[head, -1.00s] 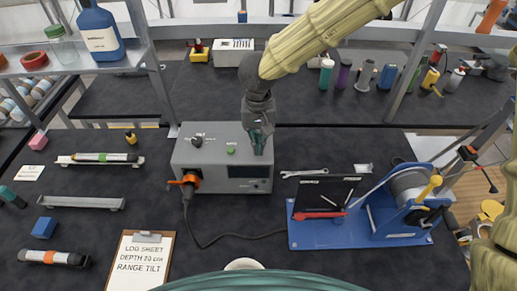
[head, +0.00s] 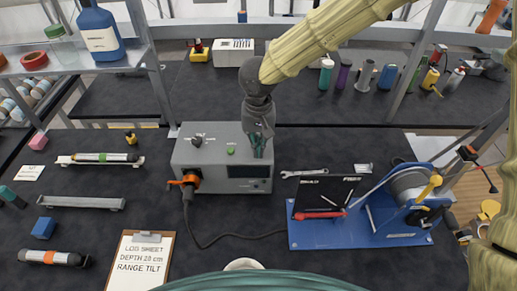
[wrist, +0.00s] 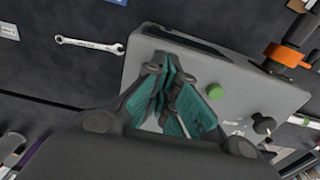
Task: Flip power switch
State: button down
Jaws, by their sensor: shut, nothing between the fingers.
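A grey control box (head: 205,178) stands on the dark bench. Its sloping top carries a black knob or switch (head: 197,141) at the left and a green button (head: 231,151) near the middle. Their small labels are too blurred to read. In the wrist view, the green button (wrist: 215,92) and black knob (wrist: 262,124) lie right of the fingers. My gripper (head: 259,154) is shut and empty over the right part of the box, right of the green button. The teal fingertips (wrist: 168,70) are close to the box; contact cannot be told. They hide part of its top.
An orange connector (head: 188,180) with a black cable is on the box's front left. A wrench (head: 304,173) and a blue winch stand (head: 340,235) lie to the right. A clipboard (head: 143,262) is in front. A metal shelf post (head: 158,85) rises behind left.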

jog(key=shift+f, duration=0.25)
jog(key=shift+r, duration=0.1)
notch_tip(320, 180, up, 5)
jog(key=p, duration=0.6)
jog(key=shift+f, duration=0.2)
jog(key=shift+r+p, duration=0.55)
jog(key=shift+r, duration=0.55)
